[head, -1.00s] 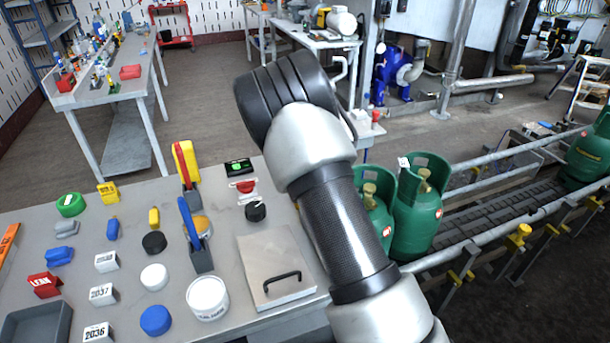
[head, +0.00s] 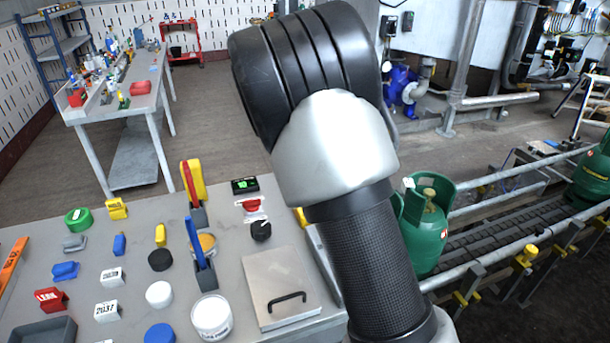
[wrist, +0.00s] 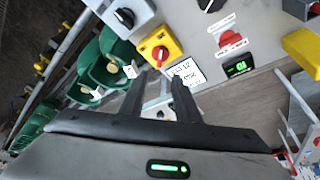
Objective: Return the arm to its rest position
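My arm rises through the middle of the head view, its bent joint large and close to the camera. It hides part of the bench's right side and the floor behind. My gripper is hidden in the head view. In the wrist view my gripper (wrist: 158,92) has its two dark fingers apart, with nothing seen between them but the background. Beyond the fingers are a white label card (wrist: 186,74), a yellow box with a red knob (wrist: 160,47) and green gas cylinders (wrist: 92,70).
A grey bench (head: 140,205) with many small items, a lidded plate (head: 280,288) and upright-handled tools fills the lower left. A green cylinder (head: 427,235) stands at the railed conveyor (head: 478,225) on the right, with another (head: 592,168) farther along. Open floor (head: 215,120) lies behind.

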